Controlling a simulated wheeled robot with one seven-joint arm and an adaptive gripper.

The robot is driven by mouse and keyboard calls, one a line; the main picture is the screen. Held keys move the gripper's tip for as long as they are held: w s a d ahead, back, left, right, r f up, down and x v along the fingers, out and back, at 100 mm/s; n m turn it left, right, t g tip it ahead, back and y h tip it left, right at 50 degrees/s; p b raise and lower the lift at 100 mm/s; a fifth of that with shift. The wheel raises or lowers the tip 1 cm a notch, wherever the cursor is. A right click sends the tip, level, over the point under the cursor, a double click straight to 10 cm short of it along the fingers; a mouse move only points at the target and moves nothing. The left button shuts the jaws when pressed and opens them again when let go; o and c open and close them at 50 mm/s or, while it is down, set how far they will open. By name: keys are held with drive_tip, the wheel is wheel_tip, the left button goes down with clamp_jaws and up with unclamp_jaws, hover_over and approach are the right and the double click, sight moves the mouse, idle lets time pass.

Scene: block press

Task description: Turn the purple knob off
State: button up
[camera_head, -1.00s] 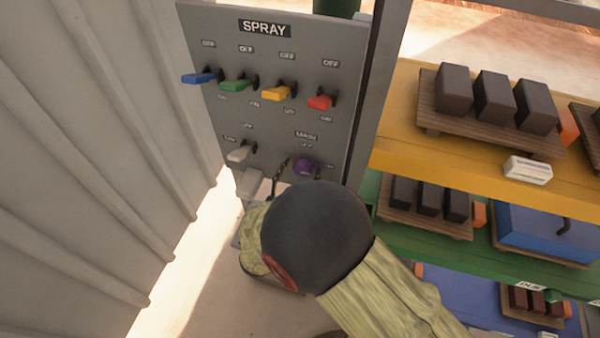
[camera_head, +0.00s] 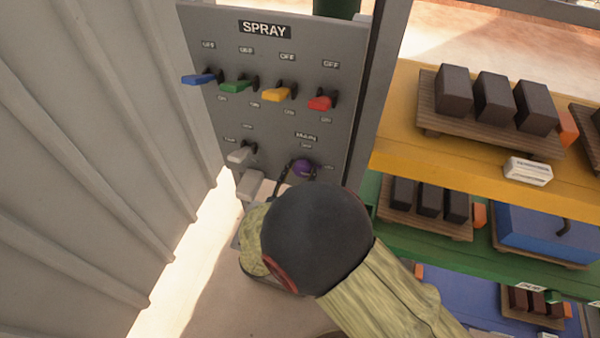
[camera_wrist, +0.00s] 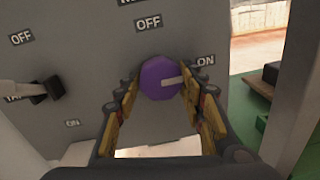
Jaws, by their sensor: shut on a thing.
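In the wrist view the purple knob (camera_wrist: 160,78) is round, with a pale pointer line aimed right toward the ON label (camera_wrist: 205,60). The OFF label (camera_wrist: 149,23) is above it. My gripper (camera_wrist: 160,90) has one finger on each side of the knob, shut on it. In the head view my gripper (camera_head: 300,175) is mostly hidden behind my arm, with only finger parts showing beside the knob.
Blue (camera_head: 198,78), green (camera_head: 236,86), yellow (camera_head: 276,94) and red (camera_head: 321,103) levers line the panel above, and a white lever (camera_head: 240,155) is left of the knob. Shelves with dark blocks (camera_head: 453,88) stand at right. A corrugated wall (camera_head: 90,150) is at left.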

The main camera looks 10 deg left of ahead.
drive_tip(key=shift+r+n+p, duration=0.1)
drive_tip(key=shift+n+p, duration=0.4)
drive_tip(key=shift+p, duration=0.05)
drive_tip(key=shift+c, duration=0.2)
drive_tip(key=n+p, duration=0.2)
drive_tip(key=p, duration=0.1)
drive_tip(key=shift+r+n, duration=0.1)
drive_tip(key=shift+n, duration=0.3)
drive_tip(key=n+p, duration=0.4)
drive_tip(key=shift+n+t+y+p, duration=0.3)
drive_tip(key=shift+n+p, duration=0.1)
drive_tip(key=n+p, duration=0.4)
drive_tip(key=n, duration=0.1)
drive_tip(key=shift+d+n, duration=0.1)
drive_tip(key=shift+n, duration=0.3)
drive_tip(key=shift+f+n+y+p, duration=0.2)
drive_tip(key=shift+n+y+p, duration=0.2)
drive_tip(key=shift+n+p, duration=1.35)
drive_tip(key=shift+o, duration=0.2)
drive_tip(key=shift+n, duration=0.65)
drive_tip(key=shift+c, duration=0.2)
drive_tip(key=o, duration=1.2)
